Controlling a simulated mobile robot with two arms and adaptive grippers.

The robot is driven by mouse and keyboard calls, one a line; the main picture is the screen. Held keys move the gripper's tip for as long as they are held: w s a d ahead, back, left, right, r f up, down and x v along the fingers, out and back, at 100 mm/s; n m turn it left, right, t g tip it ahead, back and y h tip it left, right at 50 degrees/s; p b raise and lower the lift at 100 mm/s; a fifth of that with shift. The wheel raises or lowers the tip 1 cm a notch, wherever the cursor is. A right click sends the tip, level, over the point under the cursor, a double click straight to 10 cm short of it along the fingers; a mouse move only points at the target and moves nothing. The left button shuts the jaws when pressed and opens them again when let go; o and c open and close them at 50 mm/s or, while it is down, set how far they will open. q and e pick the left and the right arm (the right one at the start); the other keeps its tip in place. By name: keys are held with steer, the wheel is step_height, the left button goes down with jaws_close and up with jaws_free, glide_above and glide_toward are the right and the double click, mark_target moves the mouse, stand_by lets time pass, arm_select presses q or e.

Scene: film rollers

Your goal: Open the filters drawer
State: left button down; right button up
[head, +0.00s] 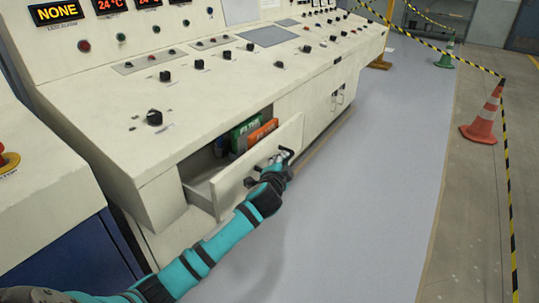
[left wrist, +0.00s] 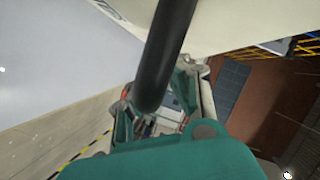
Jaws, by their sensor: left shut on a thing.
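The filters drawer (head: 258,165) is in the lower front of the cream control console in the head view. It stands partly pulled out. A green box (head: 246,132) and an orange box (head: 263,134) show inside it. My left gripper (head: 279,160) is at the drawer's dark handle (head: 287,154), shut on it. In the left wrist view the black bar of the handle (left wrist: 168,55) runs down between the fingers of my left gripper (left wrist: 158,100). My right gripper is in neither view.
The cream console (head: 200,90) with knobs and red displays stands behind the drawer. Cabinet doors (head: 340,95) are to its right. Open grey floor (head: 370,170) lies in front. Orange (head: 481,125) and green (head: 446,56) cones with striped tape stand at the right.

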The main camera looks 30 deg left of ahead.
arm_select(q)
steer(key=s+d, duration=0.1)
steer(key=d, duration=1.4)
steer(key=shift+s+d+f, duration=0.15)
steer(key=shift+d, duration=0.05)
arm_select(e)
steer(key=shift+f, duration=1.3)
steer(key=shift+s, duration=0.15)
arm_select(q)
steer(key=c, duration=1.3)
jaws_free()
steer(key=v, duration=1.2)
